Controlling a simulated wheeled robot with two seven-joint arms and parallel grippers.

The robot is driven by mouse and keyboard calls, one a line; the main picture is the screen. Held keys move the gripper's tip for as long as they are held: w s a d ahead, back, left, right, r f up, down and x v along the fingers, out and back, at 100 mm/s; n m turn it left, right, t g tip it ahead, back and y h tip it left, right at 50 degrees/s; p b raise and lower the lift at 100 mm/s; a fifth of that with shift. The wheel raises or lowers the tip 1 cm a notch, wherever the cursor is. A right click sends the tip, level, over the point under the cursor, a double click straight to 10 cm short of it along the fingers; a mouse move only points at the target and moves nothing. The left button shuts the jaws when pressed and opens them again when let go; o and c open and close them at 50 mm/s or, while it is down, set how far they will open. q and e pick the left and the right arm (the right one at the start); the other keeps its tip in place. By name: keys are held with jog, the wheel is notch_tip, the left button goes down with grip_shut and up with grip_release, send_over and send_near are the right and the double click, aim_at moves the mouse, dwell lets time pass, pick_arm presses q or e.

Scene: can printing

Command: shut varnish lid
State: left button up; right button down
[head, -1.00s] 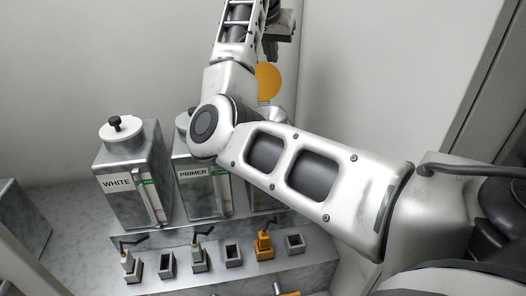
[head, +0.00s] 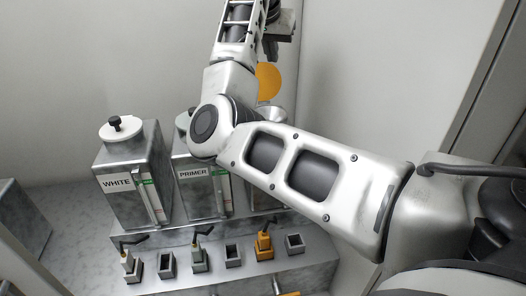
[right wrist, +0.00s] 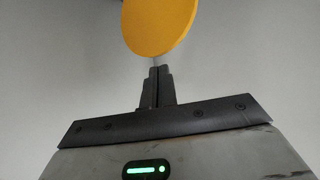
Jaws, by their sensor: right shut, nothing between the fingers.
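An orange round lid (head: 268,82) stands raised on edge behind my right arm in the head view. I take it to be the varnish lid. Its tank (head: 262,196) is mostly hidden by my arm, and its label cannot be read. My right gripper (head: 276,40) is at the top of the head view, above the lid in the picture and partly hidden. In the right wrist view the orange lid (right wrist: 160,25) shows just beyond the shut, empty fingers (right wrist: 155,78). Whether they touch it I cannot tell. My left gripper is not in view.
A tank labelled WHITE (head: 115,208) with a closed, knobbed lid stands at the left, beside a tank labelled PRIMER (head: 193,201). A step in front carries small taps and square holders (head: 165,266). The right wall is close to my arm.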

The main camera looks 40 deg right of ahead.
aim_at(271, 67)
jog(key=shift+f, duration=0.1)
jog(key=shift+f, duration=1.65)
jog(key=shift+b, duration=0.3)
